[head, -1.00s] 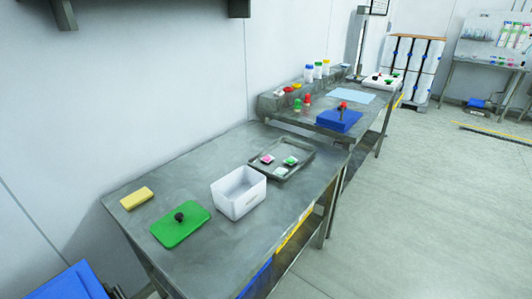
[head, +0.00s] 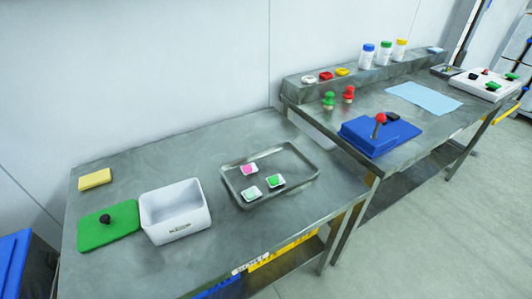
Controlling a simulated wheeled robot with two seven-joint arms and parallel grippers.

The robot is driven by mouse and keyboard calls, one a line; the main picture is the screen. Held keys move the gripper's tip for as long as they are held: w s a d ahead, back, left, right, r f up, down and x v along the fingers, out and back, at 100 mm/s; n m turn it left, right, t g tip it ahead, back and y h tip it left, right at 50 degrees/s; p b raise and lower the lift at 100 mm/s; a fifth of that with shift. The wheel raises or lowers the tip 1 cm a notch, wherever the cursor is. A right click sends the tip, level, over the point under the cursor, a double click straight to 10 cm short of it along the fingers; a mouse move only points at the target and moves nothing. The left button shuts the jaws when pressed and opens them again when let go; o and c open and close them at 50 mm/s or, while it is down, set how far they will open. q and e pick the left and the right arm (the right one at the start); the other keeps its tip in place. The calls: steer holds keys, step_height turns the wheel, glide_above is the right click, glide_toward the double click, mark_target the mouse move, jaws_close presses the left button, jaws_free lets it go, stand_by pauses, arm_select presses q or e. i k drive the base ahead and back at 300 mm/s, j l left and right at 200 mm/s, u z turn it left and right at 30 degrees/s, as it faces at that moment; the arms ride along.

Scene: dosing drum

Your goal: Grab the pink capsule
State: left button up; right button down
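The pink capsule (head: 249,169) sits in a small white dish at the back left of a grey tray (head: 305,182) on the near metal table. Two more small dishes share the tray: one with a green item (head: 276,181) to the front right and one with a pale green item (head: 252,191) in front. Neither of my grippers shows in the head view.
On the near table (head: 150,280) are an open white box (head: 176,228), a green lid with a black knob (head: 108,227) and a yellow block (head: 95,179). The farther table holds a blue box with a red-topped lever (head: 379,134), bottles (head: 385,52), a light blue sheet (head: 424,97) and red and green knobbed pieces (head: 348,95).

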mark_target(247, 168)
steer(key=i+l+u, duration=0.15)
steer(key=l, duration=0.35)
steer(key=i+l+u, duration=0.15)
steer(key=l, duration=0.4)
steer(key=l+u, duration=0.15)
steer(key=l, duration=0.4)
steer(key=i+l+u, duration=0.15)
steer(key=l, duration=0.4)
